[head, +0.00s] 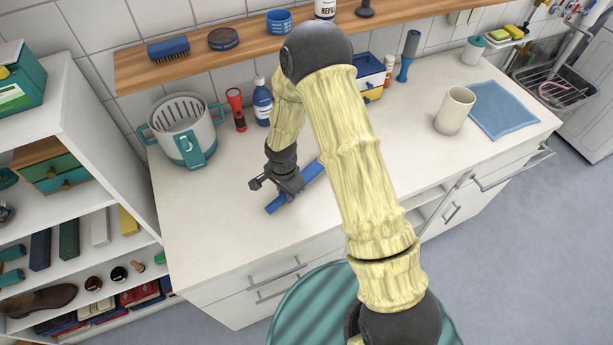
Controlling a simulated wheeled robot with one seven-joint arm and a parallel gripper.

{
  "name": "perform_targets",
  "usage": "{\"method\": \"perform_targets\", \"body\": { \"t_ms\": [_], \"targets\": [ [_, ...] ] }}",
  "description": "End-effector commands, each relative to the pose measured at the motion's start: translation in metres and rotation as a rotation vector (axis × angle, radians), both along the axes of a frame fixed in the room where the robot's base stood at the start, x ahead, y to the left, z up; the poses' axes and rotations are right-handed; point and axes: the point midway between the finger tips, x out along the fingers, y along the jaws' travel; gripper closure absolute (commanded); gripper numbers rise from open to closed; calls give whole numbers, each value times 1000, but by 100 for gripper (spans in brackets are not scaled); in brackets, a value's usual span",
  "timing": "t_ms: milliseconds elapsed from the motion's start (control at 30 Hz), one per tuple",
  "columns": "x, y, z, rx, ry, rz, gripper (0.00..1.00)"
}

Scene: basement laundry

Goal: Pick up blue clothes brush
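A long blue object (276,205), which looks like the blue clothes brush, lies on the white counter in the head view. It runs from lower left to upper right, and its middle is hidden under my gripper (288,191). My gripper points down over it, at or very close to the object. The fingers are small and dark here, so I cannot tell whether they are apart or closed on it. Another blue brush (168,50) with dark bristles lies on the wooden wall shelf.
The counter (230,225) is clear around the blue object. Behind stand a grey-teal pot (182,125), a red flashlight (237,108) and a blue bottle (262,103). To the right are a beige cup (455,110) and a blue cloth (505,110). A white shelf unit (85,90) stands left.

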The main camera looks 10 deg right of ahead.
Motion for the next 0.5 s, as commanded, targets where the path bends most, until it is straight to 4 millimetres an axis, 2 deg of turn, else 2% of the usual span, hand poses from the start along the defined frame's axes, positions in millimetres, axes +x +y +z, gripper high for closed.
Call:
{"method": "perform_targets", "body": {
  "t_ms": [33, 67, 367, 500],
  "targets": [
    [0, 0, 0, 0, 0, 0, 96],
    [0, 0, 0, 0, 0, 0, 100],
    [0, 0, 1, 1, -1, 0, 100],
    [1, 0, 10, 1, -3, -2, 100]
  ]
}}
